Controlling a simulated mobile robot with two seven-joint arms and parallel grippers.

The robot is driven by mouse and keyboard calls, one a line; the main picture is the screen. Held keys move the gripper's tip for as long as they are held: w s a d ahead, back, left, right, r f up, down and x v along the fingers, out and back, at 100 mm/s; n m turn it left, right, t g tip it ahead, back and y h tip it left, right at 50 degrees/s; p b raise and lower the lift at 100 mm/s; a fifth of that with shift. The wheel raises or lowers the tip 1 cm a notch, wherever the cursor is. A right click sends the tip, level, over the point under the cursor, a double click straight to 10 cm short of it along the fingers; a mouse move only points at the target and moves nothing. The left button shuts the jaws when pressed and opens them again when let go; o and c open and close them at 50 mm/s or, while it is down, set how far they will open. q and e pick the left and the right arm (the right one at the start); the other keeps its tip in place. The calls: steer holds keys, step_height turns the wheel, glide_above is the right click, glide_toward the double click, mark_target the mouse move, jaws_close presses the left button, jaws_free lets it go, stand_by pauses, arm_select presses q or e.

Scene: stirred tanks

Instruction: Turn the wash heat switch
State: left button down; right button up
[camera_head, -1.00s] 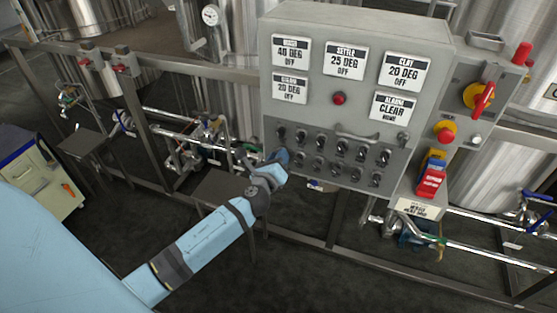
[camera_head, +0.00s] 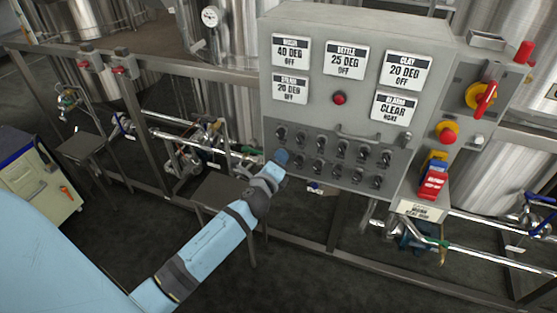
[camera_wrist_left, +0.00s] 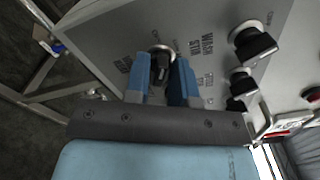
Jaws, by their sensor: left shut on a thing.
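The grey control box (camera_head: 350,30) carries two rows of small black switches on its lower front. My left gripper (camera_head: 281,158) is at the left end of the lower row and covers the switch there. In the left wrist view, the two blue fingers of my left gripper (camera_wrist_left: 164,80) are on either side of one black switch (camera_wrist_left: 162,60) and shut on it. Small lettering beside it seems to include "wash", but most is hard to read. The wash display (camera_head: 291,50) reads 40 DEG, OFF. My right gripper is out of view.
Other black switches (camera_wrist_left: 250,42) sit close beside the held one. A bar handle (camera_head: 358,137) sticks out above the switch rows. A red-handled isolator (camera_head: 481,98) and a red stop button (camera_head: 446,132) are on the right. Pipes and frame rails run below.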

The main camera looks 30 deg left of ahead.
arm_select(q)
steer(key=c, duration=1.2)
jaws_free()
steer(key=b+v, duration=0.1)
steer(key=v, duration=1.2)
steer(key=shift+s, duration=0.4)
